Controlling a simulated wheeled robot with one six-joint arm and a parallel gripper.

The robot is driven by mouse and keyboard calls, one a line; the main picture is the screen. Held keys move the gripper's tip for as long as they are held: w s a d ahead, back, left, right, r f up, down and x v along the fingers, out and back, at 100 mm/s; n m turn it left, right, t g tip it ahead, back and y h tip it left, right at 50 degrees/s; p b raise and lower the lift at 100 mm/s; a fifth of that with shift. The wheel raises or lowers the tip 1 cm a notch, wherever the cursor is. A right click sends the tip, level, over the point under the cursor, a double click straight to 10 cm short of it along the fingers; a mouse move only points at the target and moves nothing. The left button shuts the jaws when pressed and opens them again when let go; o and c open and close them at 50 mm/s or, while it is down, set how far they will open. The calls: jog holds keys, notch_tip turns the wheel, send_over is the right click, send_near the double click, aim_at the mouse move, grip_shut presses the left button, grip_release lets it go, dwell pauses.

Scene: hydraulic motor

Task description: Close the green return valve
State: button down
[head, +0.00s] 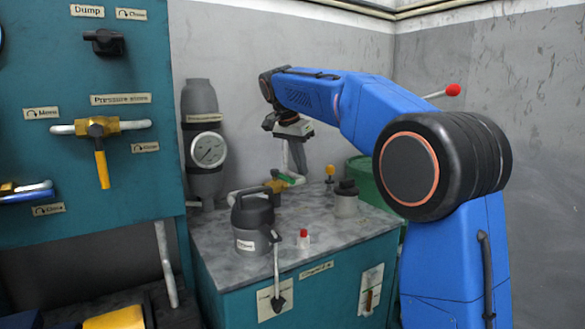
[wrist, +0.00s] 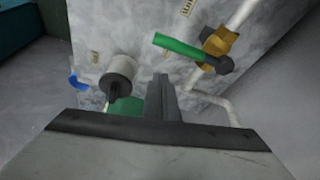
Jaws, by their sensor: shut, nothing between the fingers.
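The green return valve's handle (wrist: 180,46) shows in the wrist view as a green bar on a brass body (wrist: 220,42), with a dark knob at its right end. The bar lies roughly across the white pipe. In the head view the green handle (head: 291,179) is small, low over the bench and partly hidden. My gripper (head: 299,168) points down close above it in the head view. In the wrist view my gripper (wrist: 161,80) is shut and empty, with its fingertips below the green bar in the picture and visibly apart from it.
The grey bench (head: 325,225) carries a dark jug (head: 252,222), a small red-capped bottle (head: 303,238) and a grey canister (head: 346,201). A pressure gauge (head: 208,149) is on the grey cylinder behind. A green drum (head: 366,181) stands at the right. A teal panel with valves (head: 60,190) stands left.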

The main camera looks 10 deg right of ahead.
jog(key=v, duration=1)
jog(key=shift+w, duration=0.35)
jog(key=s+d+f+n+y, duration=0.1)
jog(key=s+d+f+n, duration=0.2)
jog(key=s, duration=0.4)
jog(key=s+d+f+n+t, duration=0.15)
jog(key=s+f, duration=0.25)
jog(key=s, duration=0.4)
jog(key=s+d+f+n+y, duration=0.1)
jog(key=s+d+f+n, duration=0.2)
jog(key=s, duration=0.4)
jog(key=s+d+f+n+t+y, duration=0.1)
jog(key=s+f+n, duration=0.3)
jog(key=s+f, duration=1.7)
notch_tip(320, 180, down, 4)
jog(key=shift+d+f, duration=0.1)
jog(key=shift+d, duration=0.3)
jog(key=c, duration=2.4)
grip_release()
jog(key=shift+s, duration=0.15)
jog(key=shift+c, duration=0.2)
